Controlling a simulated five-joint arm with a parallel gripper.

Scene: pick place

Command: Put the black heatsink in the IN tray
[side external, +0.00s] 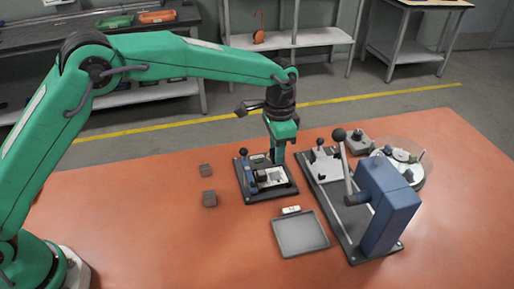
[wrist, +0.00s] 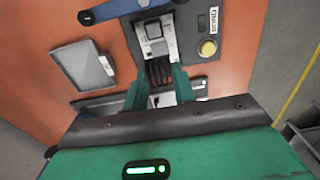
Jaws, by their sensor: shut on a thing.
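My gripper (wrist: 157,84) is shut on the black heatsink (wrist: 158,72), whose dark fins show between the green fingers in the wrist view. In the side view my gripper (side external: 278,158) points down at the right back part of a black fixture (side external: 284,191). The heatsink cannot be made out there. I cannot tell whether it touches the fixture. A shallow grey tray (side external: 300,236) with a small white label lies in front of the fixture. It shows at the left in the wrist view (wrist: 83,66). Its label is too small to read.
A blue lever press (side external: 385,205) stands on a plate to the right, its lever upright. A round dial device (side external: 402,165) is behind it. The orange table's front left is clear.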

